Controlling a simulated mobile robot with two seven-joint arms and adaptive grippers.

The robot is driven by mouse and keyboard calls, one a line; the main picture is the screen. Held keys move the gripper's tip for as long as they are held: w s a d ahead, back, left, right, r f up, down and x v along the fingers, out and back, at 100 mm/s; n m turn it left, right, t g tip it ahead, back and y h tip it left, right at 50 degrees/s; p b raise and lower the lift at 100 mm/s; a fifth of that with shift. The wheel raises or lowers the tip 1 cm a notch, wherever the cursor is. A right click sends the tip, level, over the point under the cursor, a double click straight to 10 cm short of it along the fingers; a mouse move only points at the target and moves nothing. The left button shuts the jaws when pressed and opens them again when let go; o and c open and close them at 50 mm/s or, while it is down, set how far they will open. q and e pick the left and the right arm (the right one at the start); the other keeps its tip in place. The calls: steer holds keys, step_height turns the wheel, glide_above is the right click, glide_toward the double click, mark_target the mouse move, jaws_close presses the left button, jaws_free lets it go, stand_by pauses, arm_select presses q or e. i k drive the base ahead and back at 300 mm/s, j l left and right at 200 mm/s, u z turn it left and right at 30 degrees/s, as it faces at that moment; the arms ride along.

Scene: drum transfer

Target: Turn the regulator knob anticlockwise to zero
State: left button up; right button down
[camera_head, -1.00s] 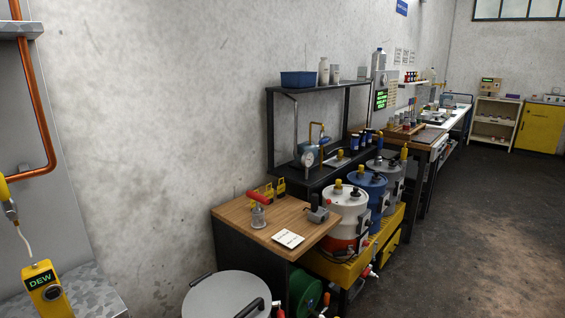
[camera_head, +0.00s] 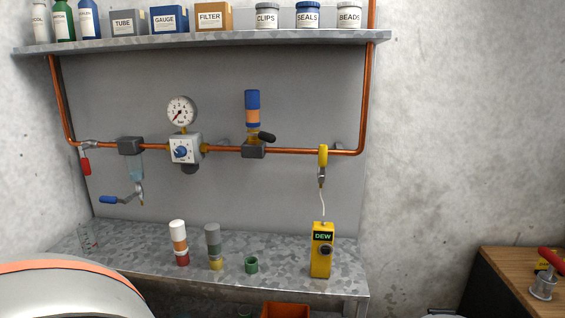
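The regulator (camera_head: 186,149) is a pale square block on the copper pipe in the middle left of the head view. Nothing touches the knob. Neither of my grippers is in view.
A metal bench (camera_head: 145,242) below the pipe carries several cylinders, a green ring (camera_head: 251,265) and a yellow DEW meter (camera_head: 322,250) tethered to the pipe. A shelf (camera_head: 210,42) with containers is above. A blue-handled valve (camera_head: 125,198) hangs left.

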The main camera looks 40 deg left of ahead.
mark_target(180, 151)
steer(key=u, duration=1.15)
